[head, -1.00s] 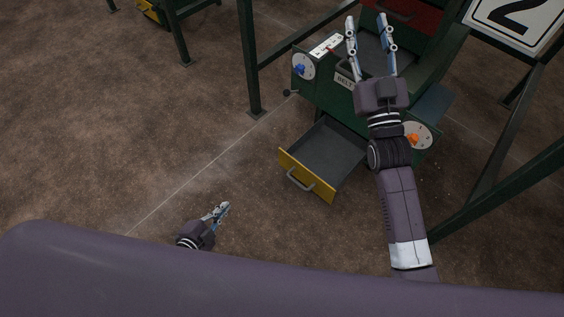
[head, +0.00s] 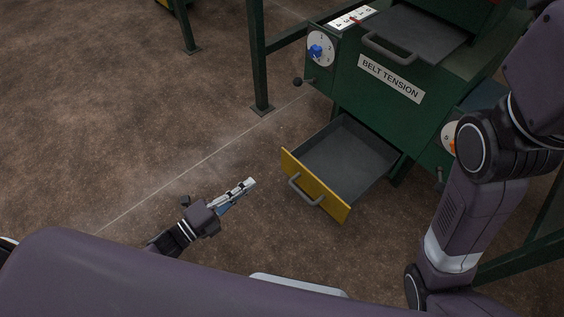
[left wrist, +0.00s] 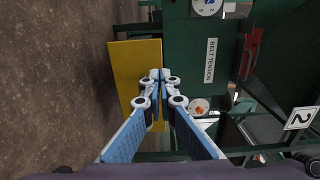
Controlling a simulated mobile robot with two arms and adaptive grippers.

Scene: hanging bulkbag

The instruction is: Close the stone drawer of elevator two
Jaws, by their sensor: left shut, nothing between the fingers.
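The stone drawer (head: 340,167) is pulled out of the lower part of the green machine and looks empty. Its yellow front (head: 330,199) carries a grey bar handle (head: 304,191). My left gripper (head: 249,184) is shut and empty, left of the yellow front and apart from it. In the left wrist view the shut fingertips (left wrist: 158,75) overlap the yellow front (left wrist: 132,70); contact cannot be told there. My right arm comes in at the right, but its gripper is out of the picture.
The green machine (head: 425,125) bears a "BELT TENSION" label (head: 391,78), a blue-knob dial (head: 318,50) and an upper handle (head: 388,48). A green post (head: 258,60) stands left of it. The brown floor (head: 150,110) to the left is clear.

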